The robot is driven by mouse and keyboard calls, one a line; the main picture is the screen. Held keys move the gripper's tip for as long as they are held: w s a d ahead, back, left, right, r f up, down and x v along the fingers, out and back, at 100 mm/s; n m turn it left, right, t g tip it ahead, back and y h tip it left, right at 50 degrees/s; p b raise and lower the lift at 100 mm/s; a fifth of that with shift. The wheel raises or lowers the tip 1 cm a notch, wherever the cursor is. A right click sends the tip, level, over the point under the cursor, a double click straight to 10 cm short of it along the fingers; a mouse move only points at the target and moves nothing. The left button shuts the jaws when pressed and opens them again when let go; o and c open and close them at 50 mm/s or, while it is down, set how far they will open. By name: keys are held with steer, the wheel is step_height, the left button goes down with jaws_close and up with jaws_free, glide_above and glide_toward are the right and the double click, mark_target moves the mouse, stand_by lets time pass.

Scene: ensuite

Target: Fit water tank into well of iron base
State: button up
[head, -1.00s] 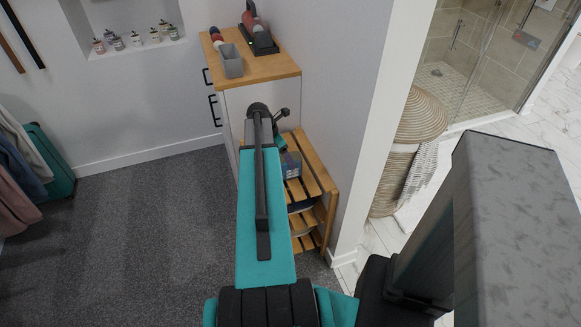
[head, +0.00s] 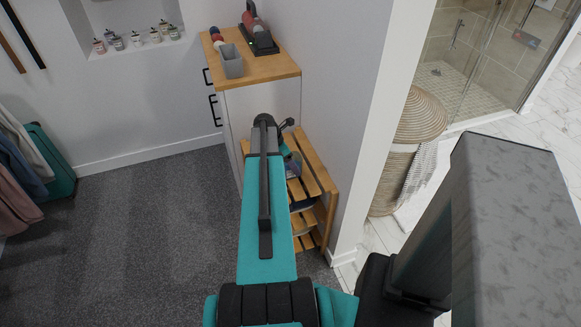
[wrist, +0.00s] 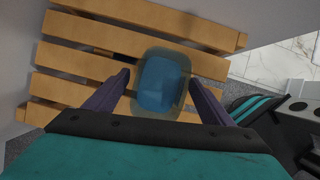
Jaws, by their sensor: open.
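The water tank (wrist: 160,85), a translucent blue block with rounded corners, is between the fingers of my gripper (wrist: 157,98) in the wrist view. The fingers are open on both sides of it, with a gap visible at the left; whether the right finger touches it I cannot tell. The tank is above or on the slatted wooden rack. In the head view my arm largely hides this area. A dark base with a red and grey iron-like thing (head: 262,40) stands on the cabinet top; its well cannot be made out.
The wooden-topped white cabinet (head: 284,68) stands behind the slatted rack (head: 318,172). A grey open box (head: 232,64) and several small round items are on its top. A wall edge (head: 362,150) rises right of the rack. Carpet at left is clear.

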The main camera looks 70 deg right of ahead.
steer(key=c, duration=1.5)
steer(key=shift+r, duration=0.35)
steer(key=shift+w+a+r+b, duration=0.45)
steer(key=shift+w+a+r, duration=0.35)
steer(key=shift+a, duration=1.7)
steer(key=shift+w+a+r+b, duration=0.45)
steer(key=shift+w+a+r, duration=0.35)
steer(key=shift+a, duration=1.75)
steer(key=shift+w+a+r+b, duration=0.55)
steer(key=shift+w+a, duration=0.4)
steer(key=shift+a, duration=1.55)
